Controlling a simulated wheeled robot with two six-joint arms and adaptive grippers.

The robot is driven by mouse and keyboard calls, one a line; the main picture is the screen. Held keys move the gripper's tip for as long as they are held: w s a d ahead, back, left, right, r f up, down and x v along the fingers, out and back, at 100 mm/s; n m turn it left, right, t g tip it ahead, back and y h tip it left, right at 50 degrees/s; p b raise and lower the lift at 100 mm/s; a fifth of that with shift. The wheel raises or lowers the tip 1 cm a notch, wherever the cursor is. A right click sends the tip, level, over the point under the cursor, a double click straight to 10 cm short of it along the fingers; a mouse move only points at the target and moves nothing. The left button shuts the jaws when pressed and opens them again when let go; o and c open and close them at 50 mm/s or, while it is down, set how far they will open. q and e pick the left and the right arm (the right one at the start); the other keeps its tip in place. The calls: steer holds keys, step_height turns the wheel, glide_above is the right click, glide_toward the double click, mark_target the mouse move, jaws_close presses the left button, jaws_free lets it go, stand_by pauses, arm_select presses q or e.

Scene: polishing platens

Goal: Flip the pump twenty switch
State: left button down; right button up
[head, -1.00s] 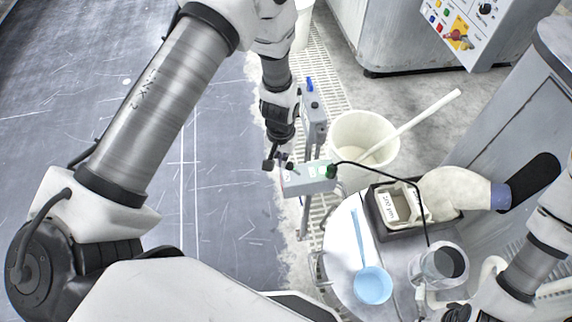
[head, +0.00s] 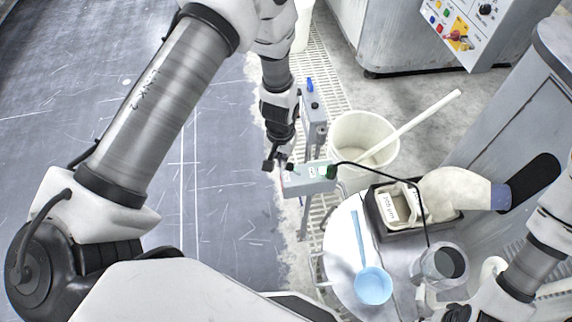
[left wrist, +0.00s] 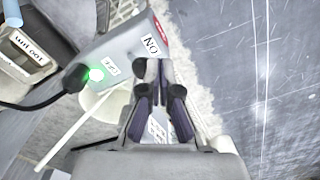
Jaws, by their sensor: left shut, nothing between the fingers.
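A grey switch box (head: 308,180) with a lit green lamp stands at the floor's edge in the head view; a black cable runs from it. In the left wrist view the box (left wrist: 125,50) shows ON and OFF labels, a red patch and the green lamp (left wrist: 96,74). No pump number is readable, and I cannot make out the switch lever. My left gripper (head: 275,163) is shut and empty, close to the box's left end; its fingertips (left wrist: 158,72) overlap the box's edge in the wrist view. Contact is unclear. My right gripper (head: 458,312) is partly cut off at bottom right.
A second grey box (head: 314,105) with a blue knob stands just behind. A white bucket (head: 350,137) with a stick is to the right. A round table (head: 345,225) holds a blue ladle (head: 373,285), a dark tray (head: 440,226) and a jar (head: 440,268). The dark surface (head: 225,220) at left is clear.

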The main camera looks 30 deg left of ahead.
arm_select(q)
steer(key=shift+f+b, duration=0.35)
steer(key=shift+f, duration=0.25)
steer(key=shift+r, duration=0.1)
step_height(320, 180, up, 7)
steer(key=p, duration=0.6)
stand_by(0.4)
